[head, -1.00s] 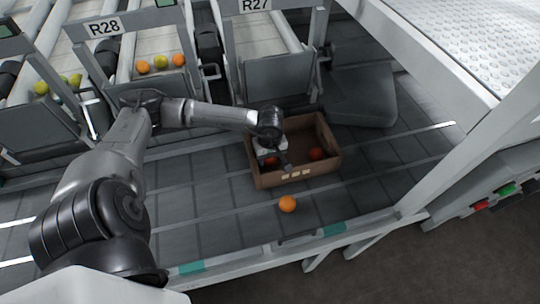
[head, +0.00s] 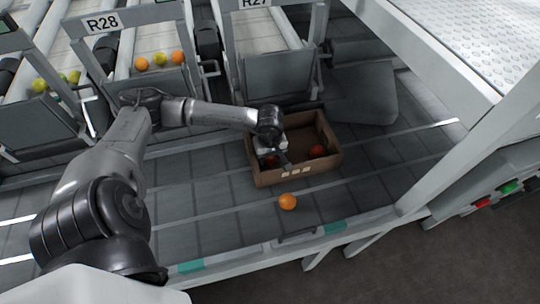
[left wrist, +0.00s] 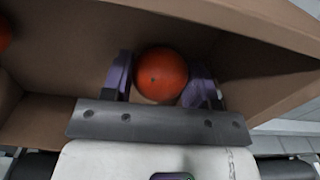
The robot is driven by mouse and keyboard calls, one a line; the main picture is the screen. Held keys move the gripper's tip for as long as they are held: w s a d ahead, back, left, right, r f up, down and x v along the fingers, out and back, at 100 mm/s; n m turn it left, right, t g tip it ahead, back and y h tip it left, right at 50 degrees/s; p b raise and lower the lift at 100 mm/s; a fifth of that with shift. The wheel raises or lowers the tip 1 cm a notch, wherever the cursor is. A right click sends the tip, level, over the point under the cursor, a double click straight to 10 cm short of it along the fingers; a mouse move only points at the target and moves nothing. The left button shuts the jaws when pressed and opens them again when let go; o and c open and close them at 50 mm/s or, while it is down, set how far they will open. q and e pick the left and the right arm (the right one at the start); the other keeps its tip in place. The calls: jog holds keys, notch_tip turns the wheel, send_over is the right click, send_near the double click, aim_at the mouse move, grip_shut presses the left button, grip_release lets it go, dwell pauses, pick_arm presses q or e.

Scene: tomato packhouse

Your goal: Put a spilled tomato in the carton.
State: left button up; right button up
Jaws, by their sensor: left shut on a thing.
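The brown carton (head: 262,179) stands open on the grey belt in the head view. My left gripper (head: 274,162) reaches down inside its left part. In the left wrist view the left gripper (left wrist: 165,88) is shut on a red-orange tomato (left wrist: 161,74), with a finger on each side and the carton wall (left wrist: 257,73) close by. Another red tomato (head: 317,151) lies in the right part of the carton. An orange tomato (head: 288,201) lies on the belt just in front of the carton. My right gripper is not in view.
Lanes marked R28 (head: 103,22) and R27 lie behind, with several orange and yellow-green tomatoes (head: 159,59) in them. A white frame post (head: 440,165) rises at the right. The belt (head: 215,205) left of the carton is clear.

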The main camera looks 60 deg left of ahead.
pick_arm(q)
jog(key=shift+f+b, duration=0.4)
jog(key=shift+f, duration=0.1)
jog(key=o, duration=0.8)
jog(key=c, duration=0.3)
jog(key=shift+c, duration=0.2)
jog(key=shift+r, duration=0.1)
jog(key=shift+r+p, duration=2.4)
jog(key=shift+r, duration=1.05)
